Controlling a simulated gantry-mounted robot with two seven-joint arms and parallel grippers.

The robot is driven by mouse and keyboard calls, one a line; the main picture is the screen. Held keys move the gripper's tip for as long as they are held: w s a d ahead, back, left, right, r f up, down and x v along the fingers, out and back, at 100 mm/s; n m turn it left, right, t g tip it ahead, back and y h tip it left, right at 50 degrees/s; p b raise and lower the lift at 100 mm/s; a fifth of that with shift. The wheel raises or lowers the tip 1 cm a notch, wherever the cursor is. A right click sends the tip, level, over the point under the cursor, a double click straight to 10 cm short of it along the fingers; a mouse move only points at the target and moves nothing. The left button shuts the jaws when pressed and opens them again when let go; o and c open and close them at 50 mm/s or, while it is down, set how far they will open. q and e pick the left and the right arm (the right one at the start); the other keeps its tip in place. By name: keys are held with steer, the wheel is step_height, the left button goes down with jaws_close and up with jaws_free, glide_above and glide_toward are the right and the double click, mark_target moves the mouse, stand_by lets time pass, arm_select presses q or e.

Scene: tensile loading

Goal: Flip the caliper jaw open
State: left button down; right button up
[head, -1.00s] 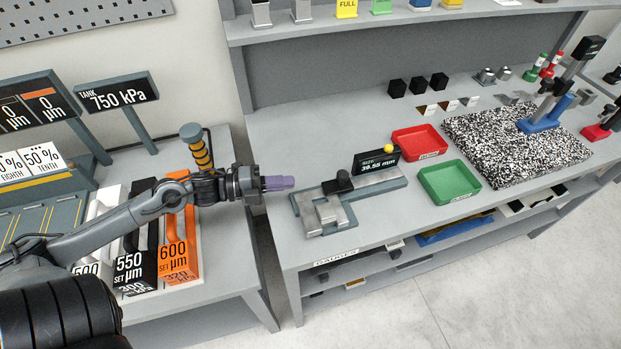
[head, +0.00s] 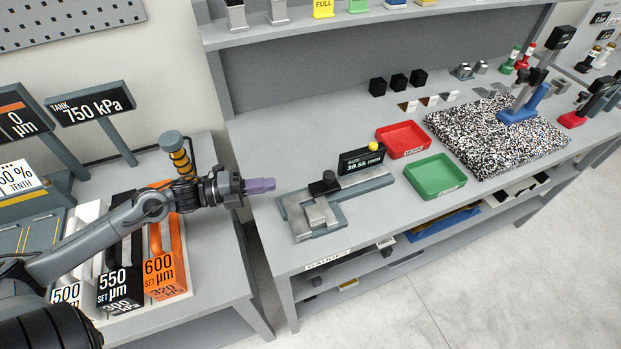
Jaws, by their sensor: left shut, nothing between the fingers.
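The caliper (head: 375,182) lies on the right-hand bench near its left end. It is a grey base with a metal beam, a black slider block (head: 326,183) and a pale metal jaw piece (head: 315,214) at its left end. Its small display (head: 361,161) reads 39.55 mm. My left gripper (head: 262,186) comes in from the left with its purple fingertips together and empty. In the picture it is just left of the caliper's left end, apart from the black block. I cannot tell its exact height above the bench. My right gripper is not in view.
A red tray (head: 403,152) and a green tray (head: 436,192) sit right of the caliper. A speckled plate (head: 480,155) with a blue-based stand is further right. Orange (head: 167,274) and black (head: 119,285) weights stand on the left bench under my left arm. A gap separates the benches.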

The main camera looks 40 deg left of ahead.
mark_target(311, 187)
arm_select(q)
steer(key=b+x, duration=0.2)
steer(key=x, duration=0.8)
steer(key=shift+a+r, duration=0.1)
steer(key=shift+x, duration=1)
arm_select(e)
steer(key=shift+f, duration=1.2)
